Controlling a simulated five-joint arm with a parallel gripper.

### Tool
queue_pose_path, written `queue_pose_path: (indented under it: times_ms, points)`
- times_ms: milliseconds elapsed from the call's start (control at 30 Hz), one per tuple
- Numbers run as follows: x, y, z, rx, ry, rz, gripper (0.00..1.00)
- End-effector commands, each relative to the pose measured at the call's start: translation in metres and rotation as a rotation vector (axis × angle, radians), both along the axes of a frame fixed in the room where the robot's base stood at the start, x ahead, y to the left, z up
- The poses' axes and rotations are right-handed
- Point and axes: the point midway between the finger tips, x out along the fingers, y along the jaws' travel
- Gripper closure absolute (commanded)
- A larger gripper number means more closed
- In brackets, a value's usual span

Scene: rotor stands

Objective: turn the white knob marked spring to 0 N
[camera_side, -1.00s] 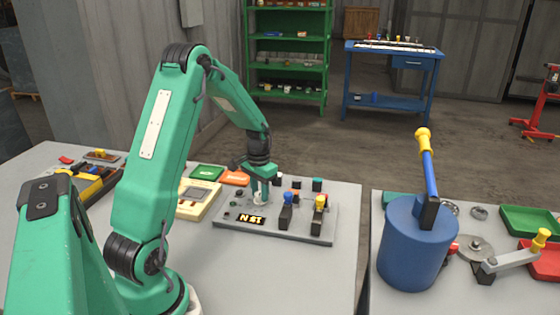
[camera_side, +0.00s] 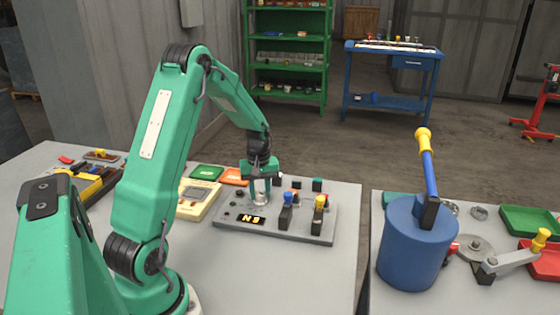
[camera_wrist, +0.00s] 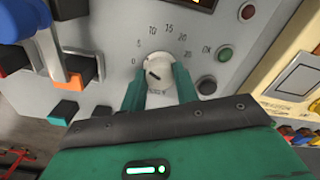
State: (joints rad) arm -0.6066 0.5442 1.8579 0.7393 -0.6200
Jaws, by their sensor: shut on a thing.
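The white knob (camera_wrist: 157,70) sits on the grey panel (camera_wrist: 110,30), inside a printed dial running from 0 through 5, 10, 15 and 20 to 25. A dark mark shows on its face; which number it points to is hard to tell. My gripper (camera_wrist: 158,82) has its green fingers on either side of the knob, shut on it. In the side view, my gripper (camera_side: 261,188) reaches down onto the panel and mostly hides the knob. The lit display (camera_side: 253,219) appears upside down there and seems to read 6 N.
Blue-handled (camera_side: 286,204) and yellow-handled (camera_side: 319,206) levers stand on the panel to the right of my gripper. A cream box (camera_side: 199,200) lies to its left. A blue drum (camera_side: 413,255) stands on the right table, across a gap.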

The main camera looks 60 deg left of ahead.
Motion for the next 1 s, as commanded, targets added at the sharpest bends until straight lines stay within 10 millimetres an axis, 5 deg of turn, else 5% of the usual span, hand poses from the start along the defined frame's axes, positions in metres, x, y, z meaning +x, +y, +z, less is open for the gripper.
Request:
queue_pose_path:
  times_ms: [500, 1000]
  points:
    - [0.0002, 0.0, 0.0006, 0.0, 0.0, 0.397, 0.93]
    - [0.0003, 0.0001, 0.0006, 0.0, 0.0, 0.474, 0.93]
